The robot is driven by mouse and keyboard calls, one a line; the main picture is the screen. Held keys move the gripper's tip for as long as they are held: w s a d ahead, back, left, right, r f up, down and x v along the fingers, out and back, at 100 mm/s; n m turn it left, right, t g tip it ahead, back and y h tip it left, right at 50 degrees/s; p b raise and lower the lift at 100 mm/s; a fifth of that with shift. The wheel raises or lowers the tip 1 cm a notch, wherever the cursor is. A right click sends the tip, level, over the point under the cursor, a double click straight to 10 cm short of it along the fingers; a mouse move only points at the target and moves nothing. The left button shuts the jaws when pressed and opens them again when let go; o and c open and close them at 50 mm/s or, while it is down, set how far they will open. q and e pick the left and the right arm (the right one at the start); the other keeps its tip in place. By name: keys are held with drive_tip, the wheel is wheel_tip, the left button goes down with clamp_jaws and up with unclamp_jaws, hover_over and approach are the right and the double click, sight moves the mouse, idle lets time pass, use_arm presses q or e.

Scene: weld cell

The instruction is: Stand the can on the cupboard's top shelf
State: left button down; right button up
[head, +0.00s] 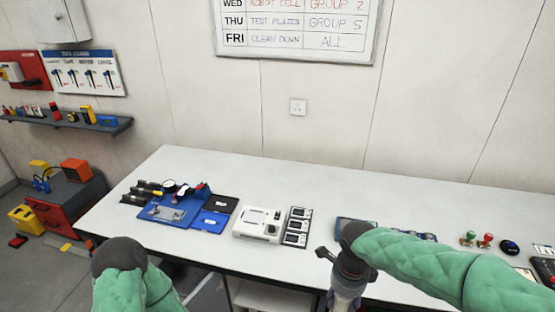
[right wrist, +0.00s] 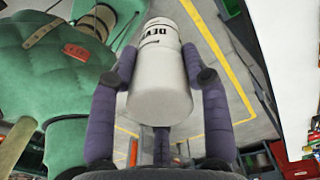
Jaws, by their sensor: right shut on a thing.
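The can (right wrist: 160,75) is white with dark lettering and shows in the right wrist view, held between the purple fingers of my right gripper (right wrist: 159,79). The fingers lie along its two sides, and its plain white end faces the camera. In the head view my right arm reaches in from the right, and its wrist points down at the bench's front edge; I cannot make out the can there. Only a green-sleeved part of my left arm shows at the bottom left; its gripper is out of view. I cannot identify the cupboard or its top shelf for certain.
A white bench (head: 330,182) carries a blue tray (head: 165,208), a white device (head: 259,224) and small items. A wall shelf (head: 70,122) holds several small things at left. A pale box (head: 62,20) hangs above it. A red toolbox (head: 62,212) stands low at left.

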drive_tip(key=w+d+f+n, duration=0.1)
drive_tip(key=w+f+n, duration=0.2)
drive_tip(key=f+n, duration=0.4)
drive_tip(key=w+f+n, duration=0.3)
drive_tip(key=f+n, duration=0.4)
drive_tip(key=n, duration=0.8)
drive_tip(key=shift+d+b, duration=0.4)
drive_tip(key=shift+w+d, duration=0.1)
